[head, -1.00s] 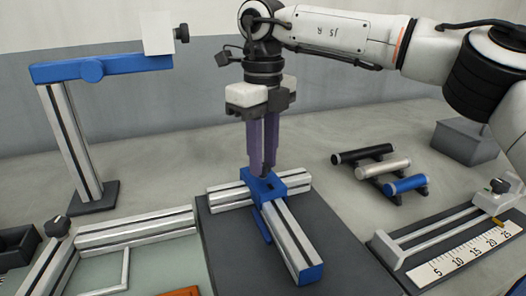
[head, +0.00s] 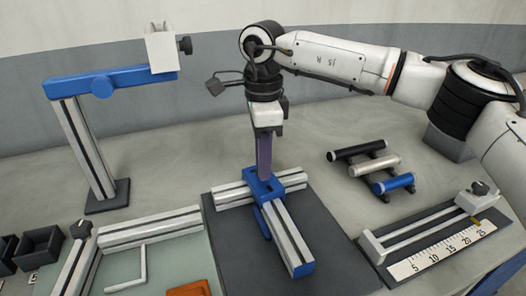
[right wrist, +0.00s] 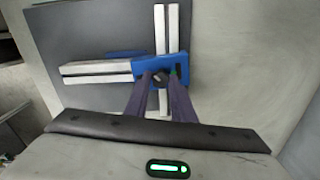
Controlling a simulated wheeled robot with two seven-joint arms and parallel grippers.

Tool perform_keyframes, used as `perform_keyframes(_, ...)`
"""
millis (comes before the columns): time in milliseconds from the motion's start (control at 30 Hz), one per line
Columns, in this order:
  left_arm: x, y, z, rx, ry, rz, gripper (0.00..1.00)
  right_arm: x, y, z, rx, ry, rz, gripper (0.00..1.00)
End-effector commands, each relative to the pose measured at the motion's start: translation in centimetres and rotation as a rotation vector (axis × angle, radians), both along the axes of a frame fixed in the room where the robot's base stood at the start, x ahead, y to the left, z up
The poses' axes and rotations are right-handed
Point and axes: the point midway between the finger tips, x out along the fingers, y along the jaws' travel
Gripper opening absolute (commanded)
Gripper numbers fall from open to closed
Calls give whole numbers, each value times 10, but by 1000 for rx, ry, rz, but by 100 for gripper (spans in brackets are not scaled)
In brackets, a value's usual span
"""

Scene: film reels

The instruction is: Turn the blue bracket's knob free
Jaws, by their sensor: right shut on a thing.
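The blue bracket (head: 259,187) joins two silver aluminium bars on a dark mat (head: 334,262); one bar lies crosswise and the other points toward me. It also shows in the right wrist view (right wrist: 179,60). My right gripper (head: 264,172) points straight down over the bracket. Its purple fingers are shut on the bracket's dark knob (right wrist: 160,77), which shows between the fingertips in the right wrist view. In the head view the fingers hide the knob. My left gripper is in neither view.
A blue-armed stand (head: 110,82) with a white block rises at the back left. A glass-like panel with silver bars lies at the front left. Black, white and blue cylinders (head: 376,169) lie on a rack at right. A ruler fixture (head: 440,250) stands at the front right.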

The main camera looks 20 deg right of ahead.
Motion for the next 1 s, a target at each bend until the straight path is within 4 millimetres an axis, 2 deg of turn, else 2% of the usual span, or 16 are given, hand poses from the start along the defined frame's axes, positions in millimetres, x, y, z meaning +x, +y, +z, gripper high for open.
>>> perform_keyframes(600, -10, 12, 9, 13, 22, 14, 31, 0, 0, 1, 0, 2, 576, 0)
perform_keyframes(1000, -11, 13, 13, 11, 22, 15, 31, 0, 0, 0, 0, 1, 825, 0)
